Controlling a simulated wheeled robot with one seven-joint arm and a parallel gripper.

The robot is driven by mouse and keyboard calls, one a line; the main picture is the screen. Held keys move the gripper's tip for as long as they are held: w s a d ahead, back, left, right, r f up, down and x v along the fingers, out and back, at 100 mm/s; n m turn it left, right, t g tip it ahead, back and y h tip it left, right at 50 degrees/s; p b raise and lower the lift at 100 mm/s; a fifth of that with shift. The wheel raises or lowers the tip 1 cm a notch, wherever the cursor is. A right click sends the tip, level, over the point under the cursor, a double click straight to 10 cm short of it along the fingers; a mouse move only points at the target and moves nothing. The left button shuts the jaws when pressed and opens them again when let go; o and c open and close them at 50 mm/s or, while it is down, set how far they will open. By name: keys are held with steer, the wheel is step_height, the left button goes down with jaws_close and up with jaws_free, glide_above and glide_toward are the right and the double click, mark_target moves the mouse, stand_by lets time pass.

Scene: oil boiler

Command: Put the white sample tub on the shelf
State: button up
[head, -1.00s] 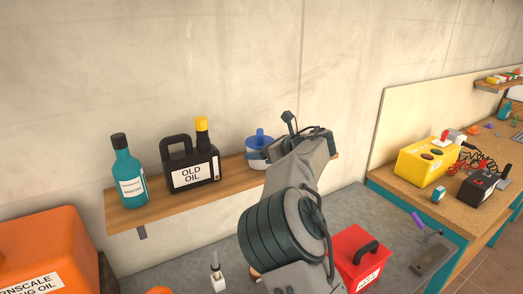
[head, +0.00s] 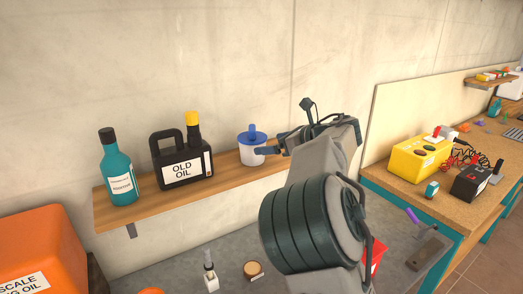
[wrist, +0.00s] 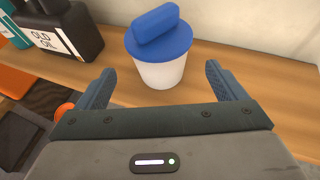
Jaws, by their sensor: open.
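The white sample tub (head: 251,157), with a blue lid and a blue raised handle, stands upright on the wooden shelf (head: 130,212), right of the black oil can. In the wrist view the tub (wrist: 160,72) stands just beyond my gripper's two fingers, roughly centred, with wood in front of it. My gripper (wrist: 160,85) is open and empty, its fingers spread wider than the tub. In the head view my gripper (head: 268,150) is at the tub's right side; whether a finger touches it I cannot tell.
A black "OLD OIL" can (head: 183,168) and a teal bottle (head: 118,178) stand on the shelf to the left. Below are an orange container (head: 45,250), a small brush-topped bottle (head: 210,272) and a partly hidden red box (head: 377,255). The shelf's right part is clear.

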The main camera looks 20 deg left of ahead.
steer(key=shift+b+v, duration=0.3)
steer(key=shift+v, duration=1.65)
